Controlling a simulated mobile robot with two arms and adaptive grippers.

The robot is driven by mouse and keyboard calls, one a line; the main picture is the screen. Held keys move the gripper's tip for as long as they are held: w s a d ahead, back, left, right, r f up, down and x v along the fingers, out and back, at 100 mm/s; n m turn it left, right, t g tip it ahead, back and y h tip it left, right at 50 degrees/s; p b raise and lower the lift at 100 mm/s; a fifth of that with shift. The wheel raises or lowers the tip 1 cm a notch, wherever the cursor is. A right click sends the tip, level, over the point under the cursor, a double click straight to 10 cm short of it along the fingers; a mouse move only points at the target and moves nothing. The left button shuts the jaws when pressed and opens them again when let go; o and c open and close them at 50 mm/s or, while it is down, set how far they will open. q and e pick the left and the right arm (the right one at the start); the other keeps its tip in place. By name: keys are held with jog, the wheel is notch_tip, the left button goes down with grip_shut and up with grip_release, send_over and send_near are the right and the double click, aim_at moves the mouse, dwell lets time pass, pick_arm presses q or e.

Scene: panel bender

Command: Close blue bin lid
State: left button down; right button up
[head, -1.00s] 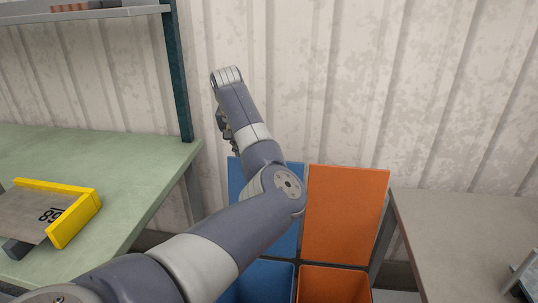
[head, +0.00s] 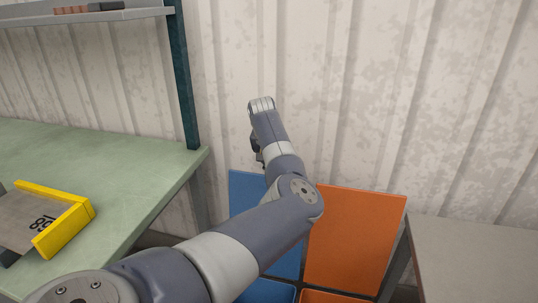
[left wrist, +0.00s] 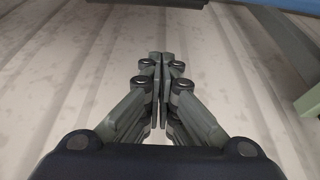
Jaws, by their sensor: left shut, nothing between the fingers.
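The blue bin lid (head: 246,190) stands upright and open against the corrugated wall in the head view, partly hidden behind my left arm. The rim area of the blue bin (head: 268,292) shows at the bottom edge. My left gripper (left wrist: 161,62) is shut and empty in the left wrist view, pointing along the wall. In the head view the gripper is mostly hidden behind my left wrist, which is above the blue lid. A blue edge (left wrist: 150,3) shows at the top of the left wrist view. My right gripper is not in view.
An orange lid (head: 355,238) stands open right beside the blue one. A green workbench (head: 150,165) with a yellow-edged part (head: 66,228) is at left, under a shelf (head: 85,15). A grey table (head: 470,255) is at right. The wall (head: 400,90) is close behind.

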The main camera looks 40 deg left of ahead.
pick_arm(q)
jog(key=shift+s+d+f+p, duration=0.2)
jog(key=shift+s+d+f, duration=0.1)
jog(key=shift+s, duration=0.2)
jog(key=shift+s+d+f+p, duration=0.2)
jog(key=shift+s+d+f, duration=0.05)
jog(key=shift+s, duration=0.3)
jog(key=shift+s+d+f+p, duration=0.2)
jog(key=shift+s+d+f, duration=0.1)
jog(key=shift+s, duration=0.2)
